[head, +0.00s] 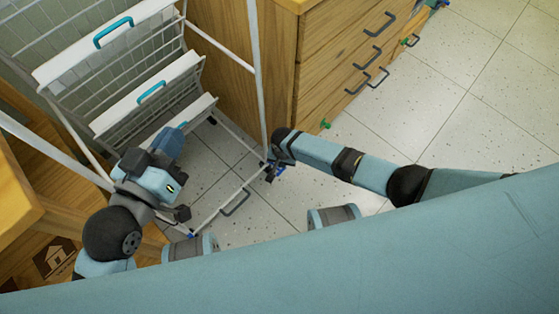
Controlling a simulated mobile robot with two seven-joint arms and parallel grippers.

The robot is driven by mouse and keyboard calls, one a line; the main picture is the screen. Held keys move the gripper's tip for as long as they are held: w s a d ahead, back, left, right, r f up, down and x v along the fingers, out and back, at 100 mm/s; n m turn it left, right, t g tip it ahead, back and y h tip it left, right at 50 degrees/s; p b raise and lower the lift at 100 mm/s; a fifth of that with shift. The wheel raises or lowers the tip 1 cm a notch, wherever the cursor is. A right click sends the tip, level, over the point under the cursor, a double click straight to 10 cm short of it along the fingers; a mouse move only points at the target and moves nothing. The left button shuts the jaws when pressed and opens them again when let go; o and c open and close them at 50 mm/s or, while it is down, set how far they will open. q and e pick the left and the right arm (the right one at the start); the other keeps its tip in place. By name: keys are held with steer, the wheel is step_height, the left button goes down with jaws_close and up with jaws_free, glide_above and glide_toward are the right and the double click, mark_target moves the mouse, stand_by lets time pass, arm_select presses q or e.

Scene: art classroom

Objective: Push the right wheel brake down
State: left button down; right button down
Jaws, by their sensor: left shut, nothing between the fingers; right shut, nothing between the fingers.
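A white wire rack (181,97) on wheels stands at the left, its drawers fitted with teal handles. Its right wheel, with a small blue brake (280,170), is at the foot of the right post, partly hidden by my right gripper. My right gripper (270,174) is shut and empty, pointing down right beside this wheel; I cannot tell whether it touches the brake. My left gripper (183,213) is shut and empty near the rack's left front corner. A bit of blue at the left wheel (191,236) shows below it.
A wooden drawer cabinet (335,50) with dark handles and a green knob stands behind the rack to the right. Wooden furniture (20,190) is close at the left. The tiled floor (460,110) is clear at the right.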

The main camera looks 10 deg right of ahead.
arm_select(q)
steer(key=shift+t, duration=0.9)
step_height(320, 180, up, 4)
steer(key=shift+a+r+p, duration=0.15)
steer(key=shift+p, duration=1.05)
